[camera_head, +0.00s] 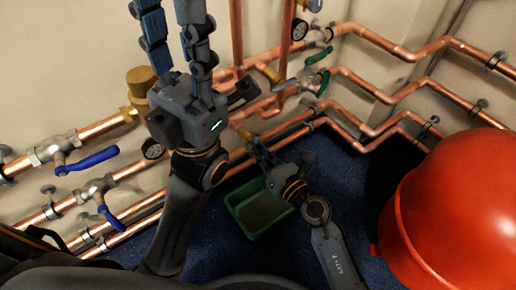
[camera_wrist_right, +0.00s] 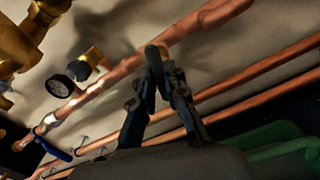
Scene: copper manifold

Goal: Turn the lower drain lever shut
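In the head view, a small brass drain fitting (camera_head: 240,130) sits on the lower copper pipework, left of centre. My right gripper (camera_head: 254,144) reaches up to it from the lower right, fingertips beside it. My left gripper (camera_head: 165,12) is in the foreground, fingers up and apart, holding nothing visible.
Blue-handled valves (camera_head: 92,158) are on the left pipes and green-handled valves (camera_head: 318,58) at upper right. A green tray (camera_head: 238,208) lies on the blue floor below my right gripper. A large red rounded object (camera_head: 455,215) fills the lower right.

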